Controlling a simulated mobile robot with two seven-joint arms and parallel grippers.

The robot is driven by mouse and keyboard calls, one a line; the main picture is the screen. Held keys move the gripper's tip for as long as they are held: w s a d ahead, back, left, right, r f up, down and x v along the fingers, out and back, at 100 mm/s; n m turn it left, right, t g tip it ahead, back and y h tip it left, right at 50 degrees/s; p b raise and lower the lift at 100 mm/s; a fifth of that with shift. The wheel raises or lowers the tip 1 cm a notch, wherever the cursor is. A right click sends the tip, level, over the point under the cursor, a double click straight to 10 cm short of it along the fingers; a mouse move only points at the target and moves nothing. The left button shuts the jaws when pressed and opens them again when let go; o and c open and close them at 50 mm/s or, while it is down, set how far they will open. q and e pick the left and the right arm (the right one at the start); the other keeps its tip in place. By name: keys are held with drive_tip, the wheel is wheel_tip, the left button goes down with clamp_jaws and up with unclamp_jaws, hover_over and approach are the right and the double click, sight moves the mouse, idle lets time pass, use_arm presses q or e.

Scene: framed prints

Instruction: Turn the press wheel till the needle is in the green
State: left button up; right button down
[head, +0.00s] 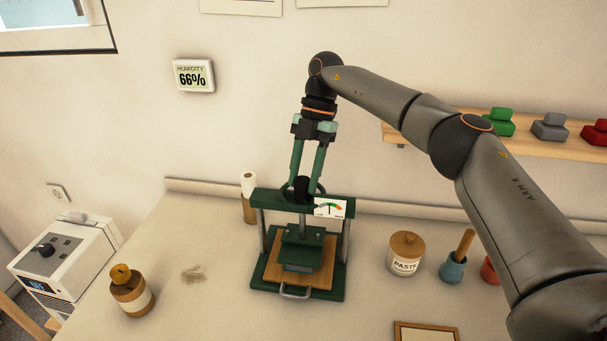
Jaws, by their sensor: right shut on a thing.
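The green press (300,284) stands on the table, with a wooden board between its base and its platen. The press wheel (287,190) is a dark wheel on top of the press, partly hidden by my gripper. My right gripper (303,188) comes down from above and is shut on the wheel's black hub or knob. My left gripper is not in view.
A paste jar (405,262), a blue pot (453,269) and a red pot (489,270) stand to the right. A brown bottle (131,294) stands at left and a pale roll (249,190) behind the press. A shelf (550,143) holds coloured blocks. The table left of the press is mostly clear.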

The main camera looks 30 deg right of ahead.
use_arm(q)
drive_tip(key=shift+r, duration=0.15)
use_arm(e)
drive_tip(key=shift+m, duration=0.6)
drive_tip(key=shift+t, duration=0.3)
drive_tip(key=shift+f, duration=0.1)
drive_tip(key=shift+c, duration=2.1)
unclamp_jaws()
